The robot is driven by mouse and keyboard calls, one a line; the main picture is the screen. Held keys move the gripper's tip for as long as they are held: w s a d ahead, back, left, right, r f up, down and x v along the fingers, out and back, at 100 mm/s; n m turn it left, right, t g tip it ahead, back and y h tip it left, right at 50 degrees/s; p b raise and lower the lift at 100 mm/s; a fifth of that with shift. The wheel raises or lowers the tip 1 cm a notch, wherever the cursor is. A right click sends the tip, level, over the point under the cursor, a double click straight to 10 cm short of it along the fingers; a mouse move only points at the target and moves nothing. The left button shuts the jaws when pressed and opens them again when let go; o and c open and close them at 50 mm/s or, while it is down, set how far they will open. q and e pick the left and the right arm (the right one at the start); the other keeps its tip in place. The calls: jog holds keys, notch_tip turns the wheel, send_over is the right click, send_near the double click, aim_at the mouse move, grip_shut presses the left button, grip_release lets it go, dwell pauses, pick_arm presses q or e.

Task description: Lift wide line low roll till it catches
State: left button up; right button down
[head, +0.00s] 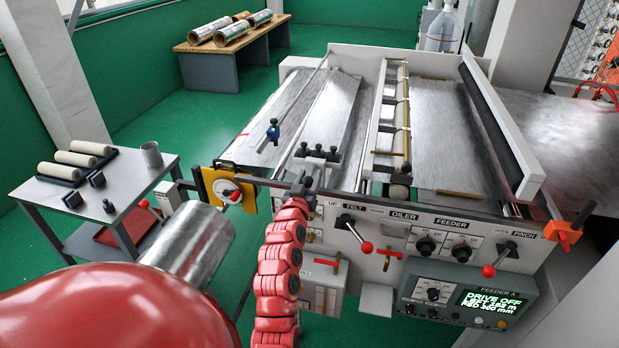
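The feeder machine (430,215) fills the middle and right, with two metal sheet lanes. A narrow pale roller with brass-coloured collars (401,115) lies between the lanes, and a long dark roll (492,125) lies along the right one. I cannot tell which is the low roll of the wide line. My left gripper (299,188), on a red segmented arm, is at the machine's front edge, just below a bar with black knobs (318,153). Its fingers are small and dark, so their opening and any contact are unclear. My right gripper is out of view.
The front panel has red-knobbed levers (366,247) and a display (492,302) reading DRIVE OFF. A side table (110,195) at left holds pale rollers and a cup. A bench (233,52) with foil rolls stands behind. Green floor is clear between them.

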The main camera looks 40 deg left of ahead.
pick_arm(q)
grip_shut()
dwell(1.1)
